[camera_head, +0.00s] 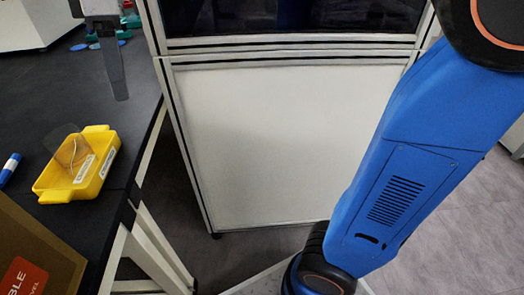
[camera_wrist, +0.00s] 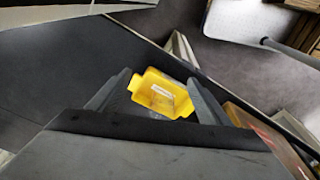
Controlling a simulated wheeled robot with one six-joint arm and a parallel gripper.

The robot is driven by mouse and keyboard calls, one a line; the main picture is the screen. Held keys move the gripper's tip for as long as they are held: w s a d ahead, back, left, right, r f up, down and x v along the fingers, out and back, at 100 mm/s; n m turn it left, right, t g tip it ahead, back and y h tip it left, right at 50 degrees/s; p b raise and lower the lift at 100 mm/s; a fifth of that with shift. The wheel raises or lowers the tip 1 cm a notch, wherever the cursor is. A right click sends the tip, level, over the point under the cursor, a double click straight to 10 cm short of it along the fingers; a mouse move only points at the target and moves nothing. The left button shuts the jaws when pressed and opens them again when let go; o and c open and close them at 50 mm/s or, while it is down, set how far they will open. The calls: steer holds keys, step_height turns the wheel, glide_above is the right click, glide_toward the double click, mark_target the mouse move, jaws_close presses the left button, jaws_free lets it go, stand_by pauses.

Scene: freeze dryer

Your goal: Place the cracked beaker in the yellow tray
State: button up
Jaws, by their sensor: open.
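The yellow tray (camera_head: 47,195) sits on the dark bench near its right edge. A clear glass piece, seemingly the cracked beaker (camera_head: 70,148), stands tilted in the tray, its upper part above the rim. My gripper (camera_head: 119,92) is above the bench, higher and farther back than the tray, pointing down. In the wrist view the tray (camera_wrist: 148,78) shows between the two spread fingers of my gripper (camera_wrist: 158,77), some way below them. Nothing is between the fingers. The glass is hard to make out in that view.
A cardboard box (camera_head: 35,255) stands at the near left, close to the tray. A blue marker (camera_head: 10,168) lies left of the tray. A white cabinet (camera_head: 290,140) stands right of the bench, across a gap. Blue and green items (camera_head: 95,42) lie farther back. The middle bench is clear.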

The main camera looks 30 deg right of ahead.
steer(key=s+d+f+m+t, duration=0.15)
steer(key=d+f+m, duration=0.35)
steer(key=d, duration=0.7)
steer(key=s+d+f+m+t+h, duration=0.1)
steer(key=s+d+f+m, duration=0.5)
steer(key=d+f, duration=0.3)
steer(key=s+d+f+m+t, duration=0.1)
steer(key=s+d+f+m, duration=0.6)
steer(key=s+d+f, duration=0.1)
steer(key=shift+d+f+t+h, duration=0.4)
steer(key=shift+d+f, duration=0.1)
steer(key=shift+d, duration=0.2)
steer(key=shift+s, duration=0.1)
steer(key=shift+c, duration=0.4)
